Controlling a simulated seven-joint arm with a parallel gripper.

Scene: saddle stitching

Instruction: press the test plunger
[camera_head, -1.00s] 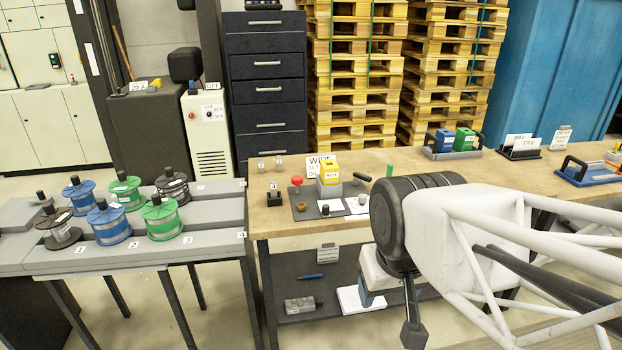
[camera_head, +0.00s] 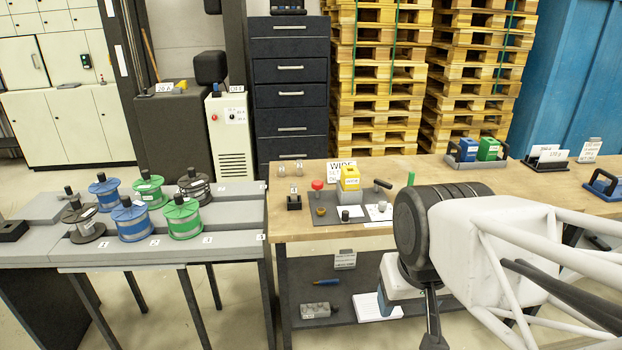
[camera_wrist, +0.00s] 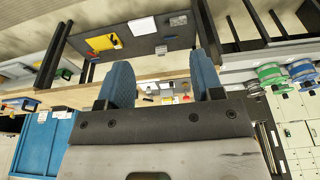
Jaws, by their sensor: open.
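I cannot tell which of these is the test plunger. My gripper (camera_head: 433,335) hangs low in front of the bench, right of the mat and apart from it, only partly in view. In the wrist view my gripper (camera_wrist: 163,82) is open, its two blue pads apart and empty, with small bench items (camera_wrist: 167,88) seen between them.
Blue, green and black wire spools (camera_head: 132,222) stand on the grey table (camera_head: 90,252) at left. A lower shelf (camera_head: 345,275) under the bench holds a few things. Blue and green blocks (camera_head: 478,150) stand at the bench's back right. The bench front left is clear.

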